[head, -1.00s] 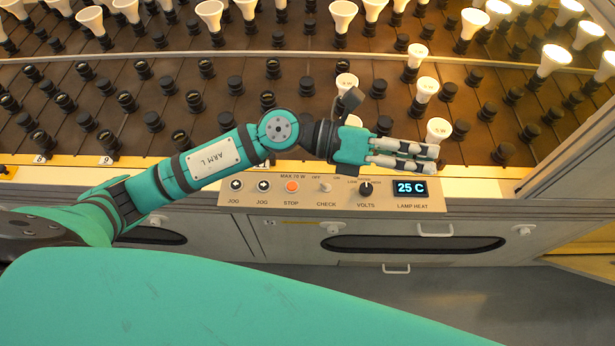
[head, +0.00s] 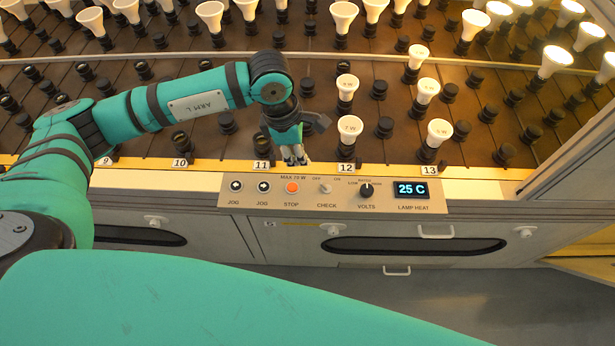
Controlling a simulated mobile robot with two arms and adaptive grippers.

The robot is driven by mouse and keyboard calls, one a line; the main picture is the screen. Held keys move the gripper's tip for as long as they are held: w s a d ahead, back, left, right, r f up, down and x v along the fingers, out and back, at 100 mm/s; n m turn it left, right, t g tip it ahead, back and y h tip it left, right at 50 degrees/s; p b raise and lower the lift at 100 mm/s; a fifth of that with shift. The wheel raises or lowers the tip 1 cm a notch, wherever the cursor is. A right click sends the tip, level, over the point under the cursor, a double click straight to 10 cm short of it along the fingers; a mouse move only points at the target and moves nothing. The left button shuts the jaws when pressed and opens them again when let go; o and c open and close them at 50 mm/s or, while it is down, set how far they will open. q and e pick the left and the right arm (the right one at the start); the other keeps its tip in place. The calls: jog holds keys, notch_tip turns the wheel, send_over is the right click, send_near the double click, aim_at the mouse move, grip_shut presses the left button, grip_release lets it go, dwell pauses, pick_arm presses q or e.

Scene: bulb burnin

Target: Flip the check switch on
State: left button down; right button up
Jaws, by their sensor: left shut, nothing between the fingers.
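The check switch (head: 325,188) is a small pale toggle on the control panel (head: 330,204), above the word CHECK and between the OFF and ON marks. Its lever is too small to tell its position surely. My left gripper (head: 295,160) points down just above the panel's back edge, up and to the left of the switch and apart from it. Its fingers are shut and empty. My right gripper is not in view.
The panel also has two JOG buttons (head: 236,186), an orange STOP button (head: 292,187), a VOLTS knob (head: 366,190) and a display (head: 411,190) reading 25 C. White bulbs (head: 350,128) stand in sockets behind, near numbers 12 and 13. Several nearby sockets are empty.

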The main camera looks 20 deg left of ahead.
aim_at(309, 186)
pick_arm(q)
jog(key=f, duration=0.3)
jog(key=d+f+p, duration=0.1)
jog(key=f, duration=0.2)
jog(key=d+f, duration=0.1)
jog(key=f, duration=0.3)
jog(key=shift+w, duration=0.25)
jog(key=shift+a+r, duration=0.1)
jog(key=shift+a, duration=0.1)
